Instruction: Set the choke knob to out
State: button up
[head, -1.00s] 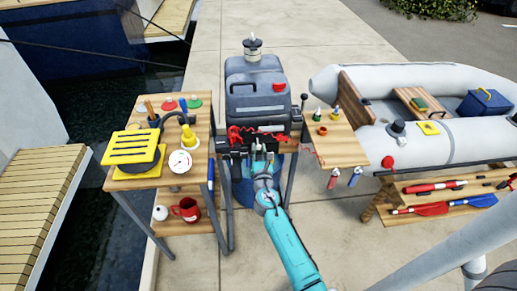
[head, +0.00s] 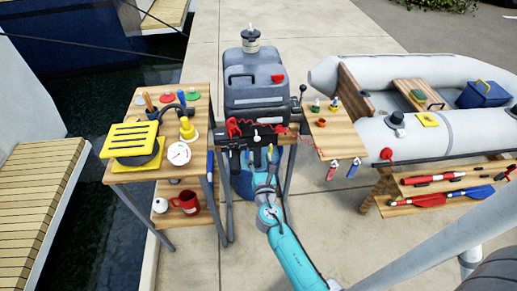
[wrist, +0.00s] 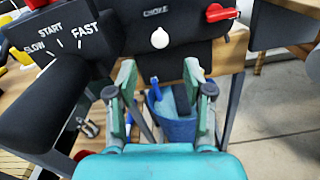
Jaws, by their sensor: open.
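The choke knob (wrist: 159,39) is a small white round knob on the dark front panel, just under the CHOKE label (wrist: 156,11). It also shows as a white dot in the head view (head: 257,138). My gripper (wrist: 160,78) is open and empty, its two fingers apart below the knob in the wrist view. In the head view my gripper (head: 262,154) is just in front of and below the panel, not around the knob. I cannot tell how far the knob stands out from the panel.
A black handle (wrist: 42,105) juts out left of the knob, by the START, SLOW and FAST marks. A red lever (wrist: 222,13) is at the right. A blue bucket (wrist: 178,122) stands below. Side tables (head: 200,110) flank the outboard.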

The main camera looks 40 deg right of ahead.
jog(key=shift+v, duration=2)
jog(key=s+a+f+m+y, duration=0.25)
jog(key=s+a+m, duration=0.3)
jog(key=s, duration=0.45)
jog(key=s+a+f+m+y, duration=0.2)
jog(key=s+a+m+y, duration=0.25)
jog(key=s+a, duration=0.4)
jog(key=s+a+r+m+y, duration=0.1)
jog(key=s+a+r+m, duration=0.1)
jog(key=s+r+m, duration=0.5)
jog(key=s+a+r+m+y, duration=0.2)
jog(key=s+r+m, duration=0.5)
jog(key=s+m, duration=0.3)
jog(key=shift+s, duration=1.15)
jog(key=shift+a, duration=0.1)
